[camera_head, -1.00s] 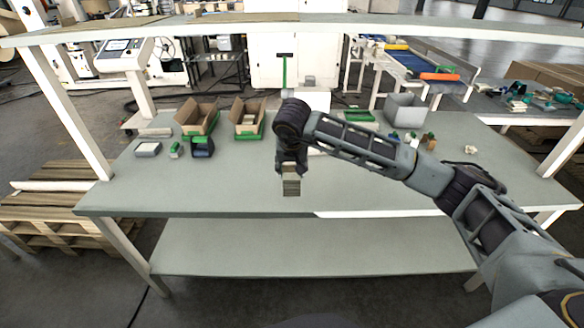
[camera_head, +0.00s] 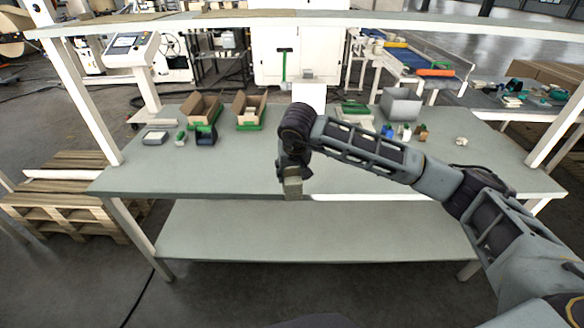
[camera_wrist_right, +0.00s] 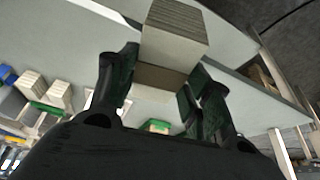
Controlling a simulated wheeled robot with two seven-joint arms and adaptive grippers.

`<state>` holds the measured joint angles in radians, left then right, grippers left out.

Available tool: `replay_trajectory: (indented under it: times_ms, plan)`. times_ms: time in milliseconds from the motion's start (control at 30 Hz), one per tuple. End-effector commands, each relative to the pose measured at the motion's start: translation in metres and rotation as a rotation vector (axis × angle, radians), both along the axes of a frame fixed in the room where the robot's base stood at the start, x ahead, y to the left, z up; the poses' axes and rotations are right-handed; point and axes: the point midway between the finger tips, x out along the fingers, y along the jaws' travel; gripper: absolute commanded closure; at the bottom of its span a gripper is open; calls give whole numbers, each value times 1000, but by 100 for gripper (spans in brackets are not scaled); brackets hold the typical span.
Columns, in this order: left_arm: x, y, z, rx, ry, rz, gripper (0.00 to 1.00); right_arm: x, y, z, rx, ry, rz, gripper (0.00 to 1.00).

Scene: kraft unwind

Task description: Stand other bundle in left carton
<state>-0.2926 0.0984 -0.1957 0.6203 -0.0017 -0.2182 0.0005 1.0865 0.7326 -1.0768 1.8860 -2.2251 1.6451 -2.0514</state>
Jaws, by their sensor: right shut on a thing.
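My right gripper (camera_head: 292,172) is shut on a grey-brown bundle (camera_head: 293,188), which hangs below it near the table's front edge. In the right wrist view the bundle (camera_wrist_right: 175,38) shows as a stack of thin layers between the fingers (camera_wrist_right: 158,85). The left carton (camera_head: 203,110) is open, brown, and stands in a green holder at the table's back left. A second open brown carton (camera_head: 249,110) stands to its right, also in green. The gripper is to the right of both cartons and nearer to me. Their insides are hard to make out. My left gripper is not in view.
A grey bin (camera_head: 400,105) stands at the back right. A shelf (camera_head: 400,20) crosses above.

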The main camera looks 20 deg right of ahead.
Motion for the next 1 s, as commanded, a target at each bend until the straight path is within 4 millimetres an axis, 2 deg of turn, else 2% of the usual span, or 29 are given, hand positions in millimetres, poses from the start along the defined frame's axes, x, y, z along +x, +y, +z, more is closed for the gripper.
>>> replay_trajectory:
  times_ms: [567,800,1000]
  plan:
    - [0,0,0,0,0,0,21,-34,-18,-41,2,-1,87,91]
    - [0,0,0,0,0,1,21,-63,-38,-74,-1,1,107,91]
    - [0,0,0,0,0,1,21,-86,-51,-94,-1,0,117,91]
